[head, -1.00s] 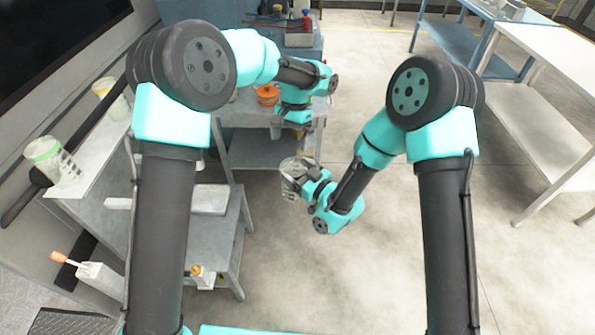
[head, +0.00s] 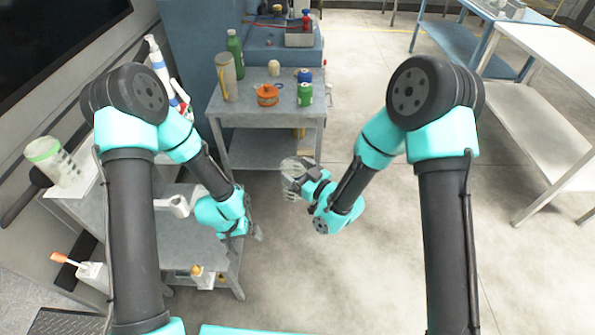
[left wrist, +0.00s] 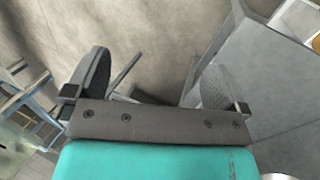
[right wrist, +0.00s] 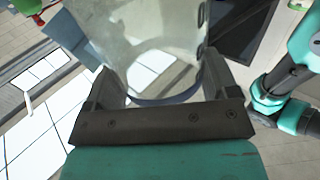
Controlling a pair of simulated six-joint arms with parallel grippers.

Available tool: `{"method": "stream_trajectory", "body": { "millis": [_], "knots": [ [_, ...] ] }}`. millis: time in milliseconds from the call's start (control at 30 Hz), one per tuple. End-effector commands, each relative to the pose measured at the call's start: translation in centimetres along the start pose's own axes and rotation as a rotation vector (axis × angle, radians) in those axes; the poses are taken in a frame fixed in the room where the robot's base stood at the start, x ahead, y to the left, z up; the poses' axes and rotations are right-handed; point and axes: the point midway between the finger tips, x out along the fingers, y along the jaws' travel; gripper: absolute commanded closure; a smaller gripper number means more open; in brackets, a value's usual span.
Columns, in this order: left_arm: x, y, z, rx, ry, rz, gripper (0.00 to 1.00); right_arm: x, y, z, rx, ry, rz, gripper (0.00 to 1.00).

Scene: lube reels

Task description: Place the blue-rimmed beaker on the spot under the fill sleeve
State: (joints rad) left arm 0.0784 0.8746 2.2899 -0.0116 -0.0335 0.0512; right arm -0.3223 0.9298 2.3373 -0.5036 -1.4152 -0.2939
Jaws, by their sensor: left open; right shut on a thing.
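My right gripper (head: 308,180) is shut on a clear beaker (head: 295,172) and holds it over open floor, right of the low grey bench. In the right wrist view the beaker (right wrist: 140,35) fills the space between the fingers, with a dark blue band at its near end. My left gripper (head: 254,233) is open and empty at the bench's right edge; its spread fingers also show in the left wrist view (left wrist: 155,80). A pale fixture with a round end (head: 178,206) stands over the bench; I cannot tell if it is the fill sleeve. The target spot is not identifiable.
A green-rimmed beaker (head: 60,165) stands on the left shelf. The floor right of the bench is free.

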Motion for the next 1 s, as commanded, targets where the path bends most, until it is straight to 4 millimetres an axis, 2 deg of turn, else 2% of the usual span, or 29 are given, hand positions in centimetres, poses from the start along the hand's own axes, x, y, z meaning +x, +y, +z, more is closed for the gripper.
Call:
{"method": "stream_trajectory", "body": {
  "millis": [33,100,200,300,833,1000],
  "knots": [
    [0.5,-0.8,2.1,-0.01,0.004,0.0,0.0,0.0,0.0,0.0,0.0,0.0,0.0,0.45],
    [0.8,-1.6,4.2,-0.017,0.024,0.001,0.0,0.0,0.0,0.0,0.0,0.0,0.0,0.45],
    [1.0,-2.4,6.3,-0.024,0.046,0.0,0.0,0.0,0.0,0.0,0.0,0.0,0.0,0.45],
    [1.0,-2.7,7.4,-0.026,0.06,-0.001,0.0,0.0,0.0,0.0,0.0,0.0,0.0,0.45],
    [1.0,-2.8,7.7,-0.027,0.067,-0.002,0.0,0.0,0.0,0.0,0.0,0.0,0.0,0.45],
    [1.0,-2.8,7.7,-0.027,0.067,-0.002,0.0,-0.2,0.5,1.0,0.001,-0.002,0.009,0.45]
  ]
}}
